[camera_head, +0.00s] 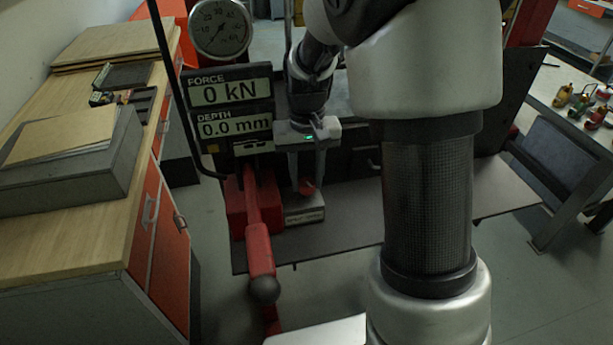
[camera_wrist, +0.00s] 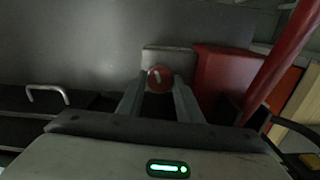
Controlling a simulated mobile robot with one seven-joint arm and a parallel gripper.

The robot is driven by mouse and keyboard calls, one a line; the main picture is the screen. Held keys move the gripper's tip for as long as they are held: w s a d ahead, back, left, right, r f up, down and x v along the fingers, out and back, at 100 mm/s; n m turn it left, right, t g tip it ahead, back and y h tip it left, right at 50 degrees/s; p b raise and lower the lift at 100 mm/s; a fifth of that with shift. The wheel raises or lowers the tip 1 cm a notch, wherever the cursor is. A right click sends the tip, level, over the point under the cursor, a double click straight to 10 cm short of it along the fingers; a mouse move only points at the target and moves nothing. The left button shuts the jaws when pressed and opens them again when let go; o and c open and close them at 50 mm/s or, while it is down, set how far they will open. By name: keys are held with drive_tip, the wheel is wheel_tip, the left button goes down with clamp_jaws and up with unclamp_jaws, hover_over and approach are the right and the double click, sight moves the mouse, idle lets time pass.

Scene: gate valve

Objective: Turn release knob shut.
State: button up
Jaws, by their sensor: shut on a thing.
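The release knob (camera_head: 306,187) is a small red knob on a grey block with a label plate (camera_head: 305,214), low in the middle of the head view. In the wrist view the knob (camera_wrist: 160,79) shows its round red face with a pale mark slanting slightly from vertical. My gripper (camera_head: 307,182) reaches down to the knob from above. In the wrist view the two grey fingers of my gripper (camera_wrist: 160,88) stand on either side of the knob, shut on it. The fingers hide the knob's sides.
A red pump body (camera_head: 236,205) with a long red lever (camera_head: 260,245) stands left of the knob. A display (camera_head: 230,108) reads 0 kN and 0.0 mm, below a round gauge (camera_head: 220,28). A wooden-topped bench (camera_head: 75,235) is at left.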

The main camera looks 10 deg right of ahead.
sight(306, 182)
drive_tip(key=shift+m, duration=1.4)
drive_tip(key=o, duration=1)
drive_tip(key=shift+o, duration=0.2)
drive_tip(key=shift+r, duration=0.15)
wheel_tip(306, 182, up, 17)
drive_tip(key=shift+p, duration=0.35)
